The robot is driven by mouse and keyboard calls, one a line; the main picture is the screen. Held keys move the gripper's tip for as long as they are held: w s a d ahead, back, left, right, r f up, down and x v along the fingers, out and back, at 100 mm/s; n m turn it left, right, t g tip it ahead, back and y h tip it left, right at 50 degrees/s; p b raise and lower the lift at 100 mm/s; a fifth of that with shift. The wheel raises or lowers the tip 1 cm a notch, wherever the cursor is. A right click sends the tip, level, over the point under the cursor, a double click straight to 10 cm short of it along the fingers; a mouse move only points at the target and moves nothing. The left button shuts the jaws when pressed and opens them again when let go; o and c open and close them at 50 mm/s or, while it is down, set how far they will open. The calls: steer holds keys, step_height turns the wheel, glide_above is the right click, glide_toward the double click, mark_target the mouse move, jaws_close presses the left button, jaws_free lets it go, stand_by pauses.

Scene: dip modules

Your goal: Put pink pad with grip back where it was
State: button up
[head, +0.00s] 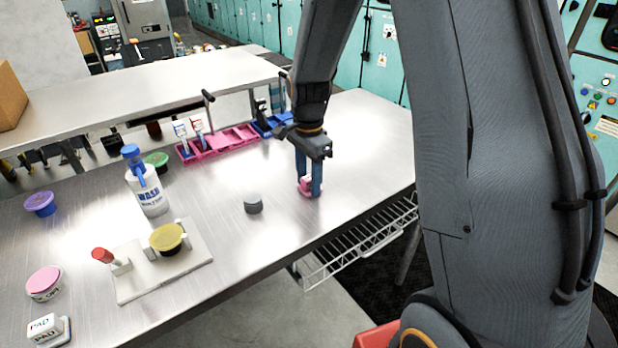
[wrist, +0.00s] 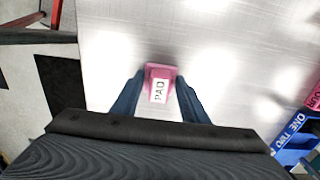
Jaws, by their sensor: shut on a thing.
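The pink pad with grip (wrist: 159,84) has a white label reading PAD. In the wrist view it sits between the two blue fingers of my gripper (wrist: 160,100), which is shut on it. In the head view the pink pad (head: 305,187) shows at the fingertips of my gripper (head: 311,190), low at the table's right part. The fingers partly hide it. I cannot tell whether it touches the table. A white pad with grip, labelled PAD (head: 45,328), stands at the table's front left.
A grey round piece (head: 253,204) stands left of my gripper. Pink trays (head: 228,141) and a blue tray (head: 268,127) lie behind. A wash bottle (head: 147,185), a white board (head: 187,277) and coloured-lid cups, one pink-lidded (head: 45,283), occupy the left. The table's right end is clear.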

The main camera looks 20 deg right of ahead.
mark_target(309, 177)
steer(key=shift+f, duration=0.15)
steer(key=o, duration=1)
steer(key=shift+c, duration=0.2)
step_height(309, 177, up, 12)
steer(key=b, duration=0.3)
steer(key=s+f+n, duration=0.4)
steer(key=s+n, duration=0.3)
steer(key=s, duration=0.1)
steer(key=s+f+n+t, duration=0.1)
steer(key=s+f+n, duration=0.4)
steer(key=s+n, duration=0.2)
steer(key=shift+s+f, duration=0.15)
steer(key=shift+s, duration=0.95)
